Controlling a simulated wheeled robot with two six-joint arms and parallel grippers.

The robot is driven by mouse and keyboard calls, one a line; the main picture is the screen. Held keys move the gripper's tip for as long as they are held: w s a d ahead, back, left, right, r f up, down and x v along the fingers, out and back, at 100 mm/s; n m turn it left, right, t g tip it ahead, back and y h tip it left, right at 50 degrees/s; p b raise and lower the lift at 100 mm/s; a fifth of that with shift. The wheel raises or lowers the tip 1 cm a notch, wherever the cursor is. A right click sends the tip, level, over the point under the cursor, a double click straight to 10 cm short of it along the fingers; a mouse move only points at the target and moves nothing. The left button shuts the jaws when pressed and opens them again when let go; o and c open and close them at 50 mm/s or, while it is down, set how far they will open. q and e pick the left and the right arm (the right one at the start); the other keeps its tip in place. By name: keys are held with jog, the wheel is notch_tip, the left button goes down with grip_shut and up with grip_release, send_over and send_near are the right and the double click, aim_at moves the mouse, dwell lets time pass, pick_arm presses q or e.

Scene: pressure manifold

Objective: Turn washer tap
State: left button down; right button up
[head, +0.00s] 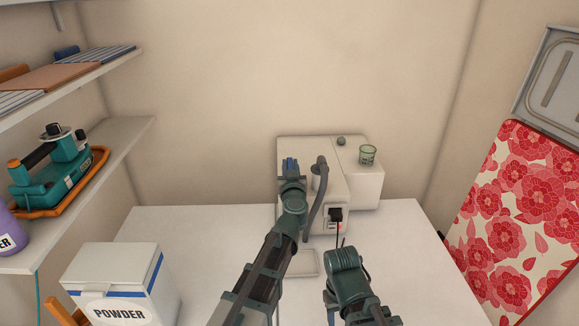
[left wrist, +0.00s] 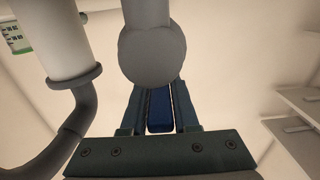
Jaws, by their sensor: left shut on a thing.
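A white washer unit (head: 318,210) stands at the back of the white table against the wall. A grey curved pipe (head: 315,195) rises at its front; a grey pipe also shows in the left wrist view (left wrist: 72,130). My left gripper (head: 290,165) reaches up to the unit, just left of the pipe's top. In the left wrist view, its jaws (left wrist: 159,110) are shut around a narrow blue piece, which I take to be the tap handle. A grey rounded part (left wrist: 153,55) covers the fingertips there, so the contact is partly hidden.
A white powder box (head: 115,285) stands at the table's front left. Shelves on the left hold a teal device (head: 50,175). A red floral board (head: 520,215) leans at right. The table's right part is clear.

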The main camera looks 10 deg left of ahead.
dwell(0.4)
pick_arm(q)
jog(key=c, duration=0.7)
grip_release()
